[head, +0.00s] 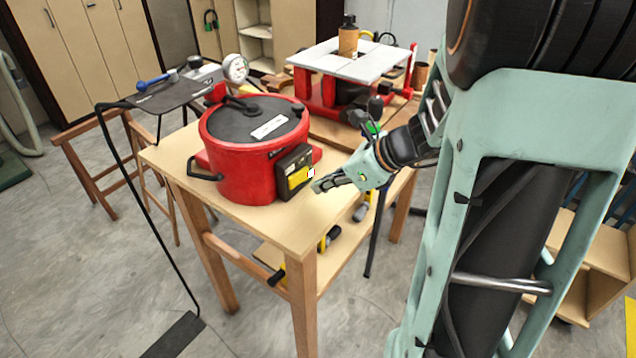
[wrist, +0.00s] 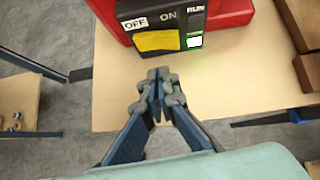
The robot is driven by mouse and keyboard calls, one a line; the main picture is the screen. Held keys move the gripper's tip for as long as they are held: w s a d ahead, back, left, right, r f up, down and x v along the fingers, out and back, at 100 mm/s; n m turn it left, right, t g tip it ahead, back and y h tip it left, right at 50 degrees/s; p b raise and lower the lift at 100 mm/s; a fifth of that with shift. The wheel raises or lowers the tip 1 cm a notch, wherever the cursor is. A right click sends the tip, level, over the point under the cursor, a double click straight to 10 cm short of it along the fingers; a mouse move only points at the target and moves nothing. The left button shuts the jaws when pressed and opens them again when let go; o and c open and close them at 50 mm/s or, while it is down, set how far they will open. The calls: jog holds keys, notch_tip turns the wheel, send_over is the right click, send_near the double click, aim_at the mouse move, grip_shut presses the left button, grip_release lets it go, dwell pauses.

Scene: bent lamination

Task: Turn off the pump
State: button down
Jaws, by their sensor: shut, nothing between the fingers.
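The pump is a red round vessel (head: 235,160) with a black lid, standing on a wooden table (head: 255,220). A black control box (head: 293,172) with a yellow part is on its right front side. In the wrist view the box shows OFF and ON labels above a yellow switch (wrist: 157,41). Under the RUN label, a lamp (wrist: 195,42) glows whitish green. My gripper (head: 318,186) is shut and empty, just right of the box in the head view. In the wrist view my gripper (wrist: 158,75) points at the box, apart from the switch.
A red machine with a white top (head: 350,62) and a brown bottle (head: 348,38) stands behind. A gauge (head: 235,68) rises behind the pump's lid. A black stand (head: 170,95) with a blue-handled tool is at the left. The table front is bare.

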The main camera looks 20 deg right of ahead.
jog(key=s+a+v, duration=0.1)
jog(key=v, duration=0.9)
jog(key=shift+s+p, duration=0.35)
jog(key=shift+p, duration=0.05)
